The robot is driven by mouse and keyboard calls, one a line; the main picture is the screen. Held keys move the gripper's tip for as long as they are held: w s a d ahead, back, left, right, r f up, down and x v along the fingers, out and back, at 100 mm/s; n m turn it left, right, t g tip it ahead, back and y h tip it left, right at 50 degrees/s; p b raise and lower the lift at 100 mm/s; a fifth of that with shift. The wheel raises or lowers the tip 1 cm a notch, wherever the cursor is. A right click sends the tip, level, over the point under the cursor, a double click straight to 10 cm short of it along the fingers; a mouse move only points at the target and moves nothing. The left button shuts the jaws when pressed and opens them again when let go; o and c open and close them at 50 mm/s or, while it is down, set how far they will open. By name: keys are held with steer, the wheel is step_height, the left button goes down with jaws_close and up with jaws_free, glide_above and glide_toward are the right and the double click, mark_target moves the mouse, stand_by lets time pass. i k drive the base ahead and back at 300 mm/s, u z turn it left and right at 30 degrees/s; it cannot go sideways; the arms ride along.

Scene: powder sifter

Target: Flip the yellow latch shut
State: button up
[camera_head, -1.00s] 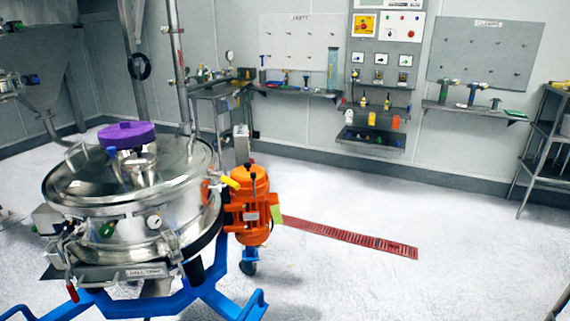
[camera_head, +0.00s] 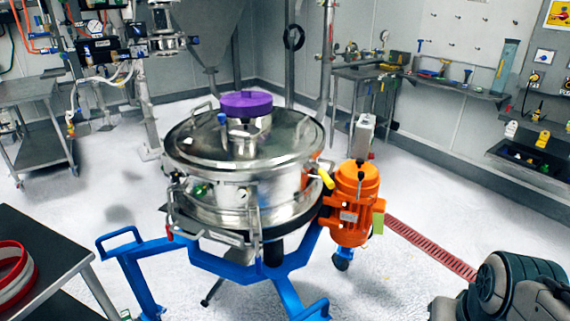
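The yellow latch (camera_head: 326,179) is a small handle on the right side of the round steel sifter (camera_head: 243,150). It sticks outward from just below the lid's rim and slants down to the right, close to the orange motor (camera_head: 354,203). Its hinge and catch are too small to make out. A purple cap (camera_head: 246,103) tops the sifter's lid. My gripper is out of view. Only a grey and dark part of my arm shows at the bottom right, apart from the sifter and latch.
The sifter stands on a blue frame (camera_head: 237,269) with legs spreading over the floor. A dark table (camera_head: 48,254) with red-and-white rings (camera_head: 17,277) is at the lower left. Open floor lies right of the motor, crossed by a red drain grate (camera_head: 432,248).

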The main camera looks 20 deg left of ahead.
mark_target(327, 179)
steer(key=u, duration=0.45)
steer(key=i, duration=0.45)
steer(key=u, duration=0.35)
steer(key=k, duration=1.35)
steer(key=z, duration=0.6)
steer(key=i, duration=1.55)
steer(key=u, duration=0.5)
